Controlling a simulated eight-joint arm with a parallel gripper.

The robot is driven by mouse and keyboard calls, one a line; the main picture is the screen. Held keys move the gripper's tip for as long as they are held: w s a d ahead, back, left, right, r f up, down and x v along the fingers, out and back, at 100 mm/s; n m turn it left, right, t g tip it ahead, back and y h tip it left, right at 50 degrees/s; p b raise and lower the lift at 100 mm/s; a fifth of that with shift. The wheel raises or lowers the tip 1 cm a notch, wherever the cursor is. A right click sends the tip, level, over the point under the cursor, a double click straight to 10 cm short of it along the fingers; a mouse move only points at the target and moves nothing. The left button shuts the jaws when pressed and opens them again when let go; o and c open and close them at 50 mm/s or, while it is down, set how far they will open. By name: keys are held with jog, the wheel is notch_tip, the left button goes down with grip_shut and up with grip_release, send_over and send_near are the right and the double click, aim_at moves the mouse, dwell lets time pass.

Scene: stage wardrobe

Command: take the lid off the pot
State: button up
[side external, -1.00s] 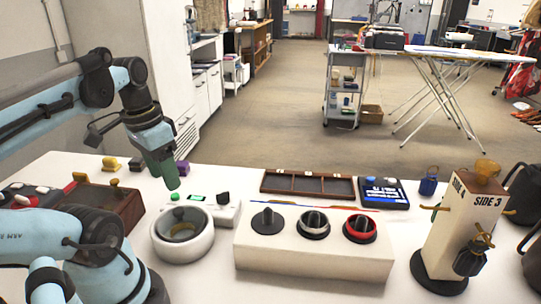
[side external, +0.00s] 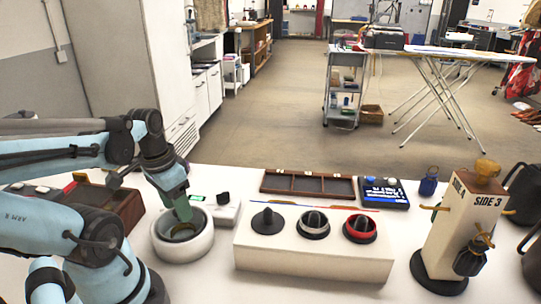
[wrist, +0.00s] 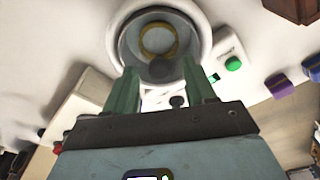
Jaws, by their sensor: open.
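The pot (side external: 182,249) is a white, thick-walled round vessel on the table, left of centre in the side view. It also shows in the wrist view (wrist: 203,32), at the top. Its lid (wrist: 131,42) looks like a grey see-through disc within the rim, with a gold ring showing at its middle. A dark round shape, perhaps the lid's knob (wrist: 160,69), lies between my fingers in the wrist view. My gripper (side external: 183,213) points down over the pot's far part, its green fingers (wrist: 160,66) apart and holding nothing visible. Contact with the lid cannot be told.
A white box with several dials (side external: 312,258) stands close right of the pot. A small white device (side external: 227,212) with a green button (wrist: 233,64) sits behind it. A dark tray (side external: 308,184) lies farther back, and a pillar marked SIDE 3 (side external: 462,230) stands right.

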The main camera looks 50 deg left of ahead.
jog(key=shift+f, duration=0.3)
jog(key=shift+c, duration=0.5)
grip_shut()
jog(key=shift+r, duration=0.15)
